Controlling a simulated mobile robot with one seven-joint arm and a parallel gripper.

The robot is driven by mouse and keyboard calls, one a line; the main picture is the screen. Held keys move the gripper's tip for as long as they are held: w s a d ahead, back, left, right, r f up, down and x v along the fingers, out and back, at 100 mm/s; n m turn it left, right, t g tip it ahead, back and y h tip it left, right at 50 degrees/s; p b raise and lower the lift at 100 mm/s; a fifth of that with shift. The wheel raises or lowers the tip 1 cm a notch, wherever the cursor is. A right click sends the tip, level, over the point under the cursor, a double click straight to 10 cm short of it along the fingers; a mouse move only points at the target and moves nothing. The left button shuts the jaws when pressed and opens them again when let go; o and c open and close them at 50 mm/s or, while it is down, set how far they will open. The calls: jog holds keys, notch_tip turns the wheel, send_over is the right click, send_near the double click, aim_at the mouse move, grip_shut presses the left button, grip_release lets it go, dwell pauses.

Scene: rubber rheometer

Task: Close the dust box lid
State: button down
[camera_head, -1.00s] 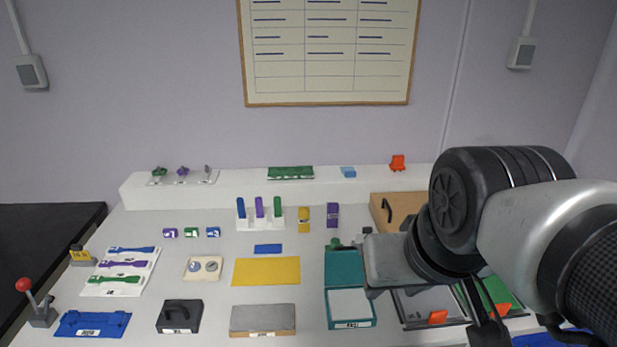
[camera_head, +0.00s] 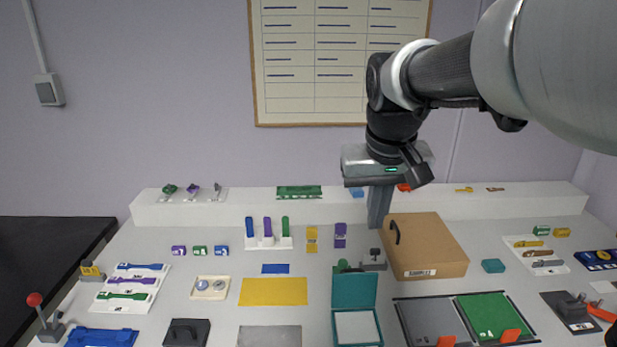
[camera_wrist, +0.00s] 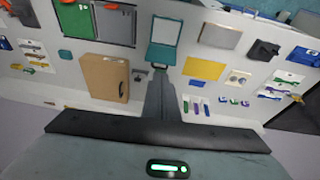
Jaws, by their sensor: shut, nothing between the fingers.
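The dust box appears to be the teal box (camera_head: 382,334) at the front middle of the table, with a pale inside. Its teal lid (camera_head: 354,290) is open, standing or leaning back on the far side; the exact angle is hard to tell. In the wrist view the lid (camera_wrist: 161,54) lies just beyond my fingertips. My gripper (camera_head: 377,226) is shut and empty, pointing down behind and slightly right of the lid, apart from it. In the wrist view my gripper (camera_wrist: 160,72) shows its fingers together.
A brown box (camera_head: 430,240) with a black handle stands close right of my fingers. A small grey device (camera_head: 374,262) and a green knob (camera_head: 342,266) sit just behind the lid. A yellow mat (camera_head: 273,291) lies left. A white raised shelf (camera_head: 455,207) runs along the back.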

jog(key=w+f+g, duration=0.1)
jog(key=w+f, duration=0.2)
jog(key=w, duration=0.6)
jog(key=g+p, duration=0.1)
send_over(353, 285)
jog(key=w, duration=0.3)
notch_tip(353, 285, down, 4)
jog(key=w+f+g+p, duration=0.1)
jog(key=w+f, duration=0.7)
jog(key=f, duration=0.4)
jog(key=s+f+p, duration=0.1)
jog(key=s+f, duration=0.3)
jog(key=f, duration=0.4)
jog(key=shift+f+p, duration=0.2)
jog(key=shift+p, duration=0.2)
jog(key=shift+s+d+y, duration=0.1)
jog(key=shift+y, duration=0.2)
jog(key=shift+b, duration=0.3)
